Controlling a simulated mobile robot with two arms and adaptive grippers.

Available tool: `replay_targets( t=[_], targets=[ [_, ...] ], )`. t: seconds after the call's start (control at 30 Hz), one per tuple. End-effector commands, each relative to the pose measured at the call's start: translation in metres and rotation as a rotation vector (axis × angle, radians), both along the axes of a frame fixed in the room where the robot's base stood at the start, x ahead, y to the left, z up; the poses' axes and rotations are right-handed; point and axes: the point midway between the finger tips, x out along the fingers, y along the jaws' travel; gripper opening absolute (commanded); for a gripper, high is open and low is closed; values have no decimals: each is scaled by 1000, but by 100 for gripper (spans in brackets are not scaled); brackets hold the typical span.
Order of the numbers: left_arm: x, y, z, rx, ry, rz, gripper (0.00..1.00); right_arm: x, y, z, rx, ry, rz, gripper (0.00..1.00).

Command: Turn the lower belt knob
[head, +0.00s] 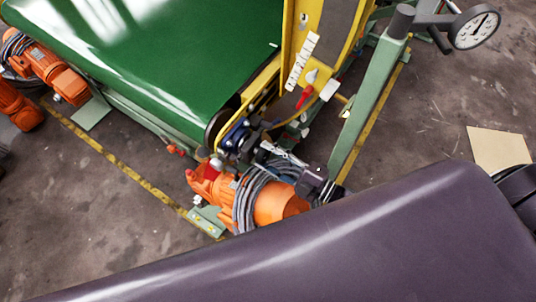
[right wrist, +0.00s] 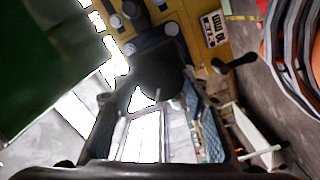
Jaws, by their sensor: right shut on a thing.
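In the right wrist view a dark round knob (right wrist: 158,76) sits below a blue-grey bolted block on the yellow machine panel. My right gripper (right wrist: 160,98) reaches up from the bottom of that view, with its two padded fingers on either side of the knob and shut on it. In the head view my right gripper (head: 283,153) shows small, beside the end of the green belt (head: 165,50) and just above an orange motor. The knob cannot be made out clearly there. My left gripper is not in view.
The yellow panel (head: 307,45) carries a red-handled part (head: 305,97). Concrete floor is open at the right.

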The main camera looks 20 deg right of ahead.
Motion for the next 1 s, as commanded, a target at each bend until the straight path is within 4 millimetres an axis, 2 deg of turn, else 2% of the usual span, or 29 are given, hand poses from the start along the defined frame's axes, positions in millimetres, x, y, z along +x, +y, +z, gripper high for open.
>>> replay_targets(
  t=[0.6, 1.0],
  targets=[
    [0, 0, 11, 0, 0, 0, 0, 0, -1, 0, 440, 346, 0, 17],
    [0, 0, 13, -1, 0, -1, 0, 0, -1, 0, 604, 474, -1, 17]
  ],
)
